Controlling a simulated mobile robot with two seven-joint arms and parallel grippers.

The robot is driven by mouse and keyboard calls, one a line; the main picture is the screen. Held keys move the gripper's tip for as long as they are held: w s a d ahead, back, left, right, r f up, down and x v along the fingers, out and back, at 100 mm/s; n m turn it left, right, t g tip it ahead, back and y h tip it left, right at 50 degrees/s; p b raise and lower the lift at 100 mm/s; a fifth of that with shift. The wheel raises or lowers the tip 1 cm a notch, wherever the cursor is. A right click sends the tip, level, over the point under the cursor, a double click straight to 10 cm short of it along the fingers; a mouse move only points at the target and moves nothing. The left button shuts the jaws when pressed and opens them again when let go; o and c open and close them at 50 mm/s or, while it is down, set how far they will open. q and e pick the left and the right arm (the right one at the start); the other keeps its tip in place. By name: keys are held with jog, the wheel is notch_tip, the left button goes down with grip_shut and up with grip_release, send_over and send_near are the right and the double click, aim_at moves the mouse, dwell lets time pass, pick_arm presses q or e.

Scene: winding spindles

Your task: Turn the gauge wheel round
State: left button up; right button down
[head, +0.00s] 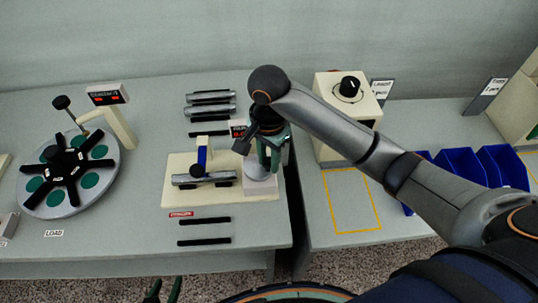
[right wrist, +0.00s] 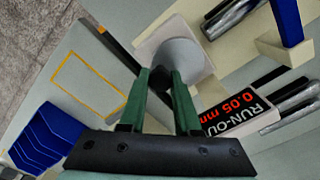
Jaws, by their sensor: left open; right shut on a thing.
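The gauge wheel (head: 259,180) is a pale grey disc on a pale block at the right end of the cream gauge base (head: 181,158); the wheel also shows in the right wrist view (right wrist: 190,55). My right gripper (head: 268,168) reaches down over it. In the right wrist view its green fingers (right wrist: 162,75) are shut on a small dark part at the wheel, mostly hidden between the tips. My left gripper (head: 164,291) is open at the bottom edge, well away from the wheel.
The run-out display (right wrist: 235,110) reads 0.05 mm beside the wheel. Several spindles (head: 210,98) lie behind the base. A round plate with a black star holder (head: 63,170) stands left. Blue bins (head: 460,168) and a cream box with a black knob (head: 348,90) stand right.

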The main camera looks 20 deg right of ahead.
jog(key=m, duration=0.3)
jog(key=a+m, duration=0.1)
jog(key=m, duration=0.1)
jog(key=shift+s+m, duration=0.3)
jog(key=shift+s+a+m, duration=0.1)
jog(key=shift+a+m, duration=0.15)
jog(key=shift+m, duration=0.9)
jog(key=shift+a+m, duration=0.25)
jog(key=shift+m, duration=0.9)
jog(key=c, duration=0.6)
grip_release()
jog(key=shift+d, duration=0.1)
